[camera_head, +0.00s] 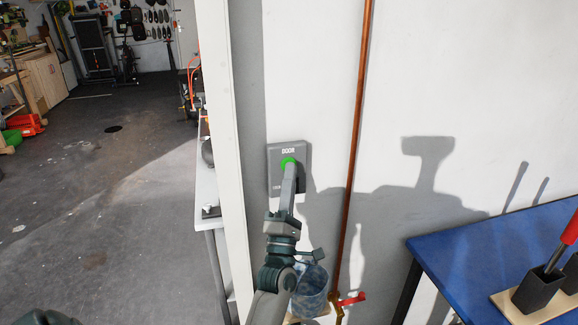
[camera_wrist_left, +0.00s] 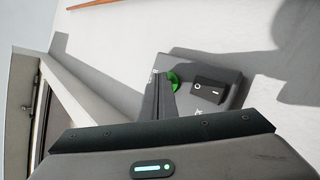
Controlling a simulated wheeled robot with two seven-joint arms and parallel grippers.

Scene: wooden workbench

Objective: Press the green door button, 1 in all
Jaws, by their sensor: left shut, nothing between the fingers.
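The green door button (camera_head: 287,162) sits on a grey wall plate (camera_head: 273,178) marked "DOOR". My left gripper (camera_head: 289,169) is shut and empty, with its tip at the button, covering its lower part in the head view. In the left wrist view the button (camera_wrist_left: 173,80) shows partly behind the shut fingers (camera_wrist_left: 160,100). The tip seems to be at or against the button; I cannot tell how far it is pressed in. A black rocker switch (camera_wrist_left: 209,91) is on the same plate. My right gripper is not in view.
A copper pipe (camera_head: 356,150) with a red valve handle (camera_head: 350,299) runs down the wall right of the plate. A clear bluish container (camera_head: 311,290) stands below. A blue table (camera_head: 480,250) is at right. Open floor (camera_head: 90,200) lies left of the wall edge.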

